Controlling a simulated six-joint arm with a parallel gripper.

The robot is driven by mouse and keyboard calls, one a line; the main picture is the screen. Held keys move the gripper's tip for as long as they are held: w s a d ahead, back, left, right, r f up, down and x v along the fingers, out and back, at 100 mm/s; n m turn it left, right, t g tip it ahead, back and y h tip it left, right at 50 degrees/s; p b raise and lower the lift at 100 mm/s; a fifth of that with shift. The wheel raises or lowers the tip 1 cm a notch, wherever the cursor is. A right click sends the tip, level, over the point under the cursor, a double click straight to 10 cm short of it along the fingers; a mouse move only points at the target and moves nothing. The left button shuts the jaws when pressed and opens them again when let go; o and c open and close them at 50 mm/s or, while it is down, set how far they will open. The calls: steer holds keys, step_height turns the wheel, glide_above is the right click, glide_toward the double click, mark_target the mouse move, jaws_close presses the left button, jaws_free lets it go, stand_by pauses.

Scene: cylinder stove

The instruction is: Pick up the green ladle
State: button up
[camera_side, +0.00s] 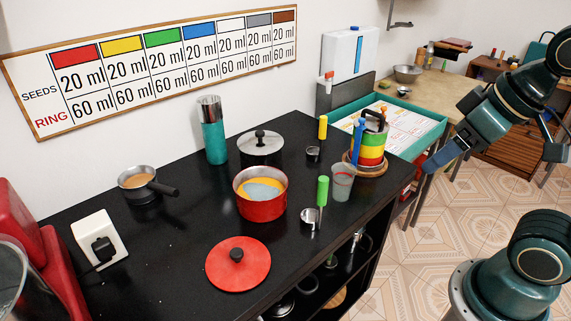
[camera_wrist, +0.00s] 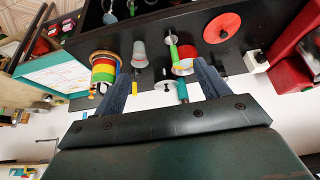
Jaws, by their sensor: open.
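The green ladle (camera_side: 322,192) stands near the right edge of the black counter, its green handle upright above a small metal cup. It also shows in the wrist view (camera_wrist: 173,52), between and beyond my fingers, partly in front of the red pot. My gripper (camera_side: 428,163) is open and empty, in the air to the right of the counter and apart from the ladle. In the wrist view both fingers of my gripper (camera_wrist: 162,80) are spread wide with nothing held between them.
A clear cup (camera_side: 341,183) stands right beside the ladle, and a red pot (camera_side: 262,205) is to its left. A red lid (camera_side: 237,266) lies in front. A stack of coloured rings (camera_side: 371,145) and a yellow-handled ladle (camera_side: 322,128) stand behind.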

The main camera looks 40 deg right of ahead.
steer(key=shift+c, duration=0.2)
steer(key=c, duration=0.5)
steer(key=shift+c, duration=0.2)
steer(key=w+f+m+g+y, duration=0.3)
steer(key=w+f+m+y, duration=0.35)
steer(key=w, duration=0.65)
steer(key=w+d+f+m+t+y, duration=0.1)
steer(key=w+d+f+m+y, duration=0.4)
steer(key=f+m, duration=0.4)
steer(key=shift+w+d+f+m+t+y, duration=0.35)
steer(key=shift+d+m+y, duration=0.6)
steer(key=shift+m, duration=2.1)
steer(key=shift+w+d, duration=0.1)
steer(key=shift+d, duration=0.05)
steer(key=x, duration=0.8)
steer(key=shift+f+h, duration=0.2)
steer(key=shift+h, duration=0.1)
